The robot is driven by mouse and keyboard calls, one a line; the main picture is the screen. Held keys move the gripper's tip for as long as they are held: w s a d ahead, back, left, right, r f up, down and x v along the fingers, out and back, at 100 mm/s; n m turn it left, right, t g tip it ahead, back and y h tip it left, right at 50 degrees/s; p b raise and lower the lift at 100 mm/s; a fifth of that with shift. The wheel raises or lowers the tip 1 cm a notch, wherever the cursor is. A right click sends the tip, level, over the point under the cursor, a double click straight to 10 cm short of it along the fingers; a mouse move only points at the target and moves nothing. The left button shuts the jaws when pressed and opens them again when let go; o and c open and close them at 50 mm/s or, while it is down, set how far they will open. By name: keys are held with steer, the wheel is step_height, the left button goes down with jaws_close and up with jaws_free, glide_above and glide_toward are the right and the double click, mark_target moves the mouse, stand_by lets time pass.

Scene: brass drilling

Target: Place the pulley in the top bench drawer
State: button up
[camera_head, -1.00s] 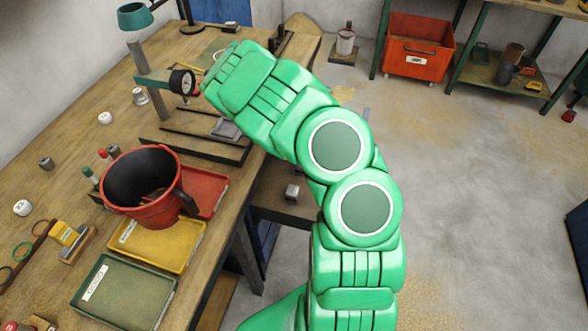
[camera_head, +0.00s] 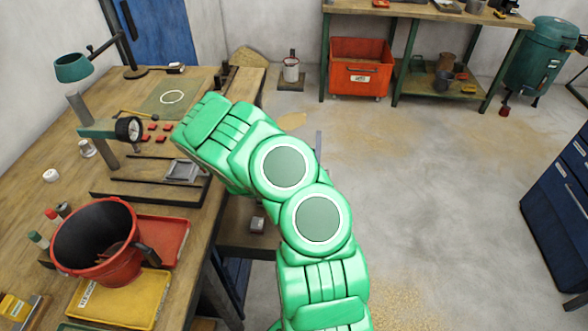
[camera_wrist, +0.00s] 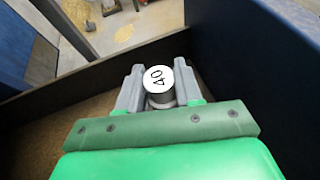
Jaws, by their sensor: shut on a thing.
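In the wrist view my gripper (camera_wrist: 159,72) is shut on a small grey cylinder with a white face marked 40, which I take to be the pulley (camera_wrist: 158,79). The pulley sits between the two grey fingers. Around it is a box-like space with dark walls and a brown floor, which looks like an open drawer (camera_wrist: 62,122). I cannot tell whether the pulley touches the floor. In the head view my green arm reaches to the bench's right side, and its bulk hides my gripper, the pulley and the drawer there.
A dark blue panel (camera_wrist: 235,75) stands close right of my gripper. Open floor (camera_head: 430,200) lies right of my arm.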

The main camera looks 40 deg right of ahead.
steer(key=shift+f, duration=2.2)
steer(key=shift+f, duration=0.1)
steer(key=o, duration=1.1)
steer(key=shift+a+r, duration=0.15)
steer(key=shift+r, duration=0.05)
steer(key=v, duration=0.4)
steer(key=shift+a+r, duration=0.15)
steer(key=shift+a, duration=0.05)
steer(key=shift+v, duration=1.4)
steer(key=shift+s, duration=0.1)
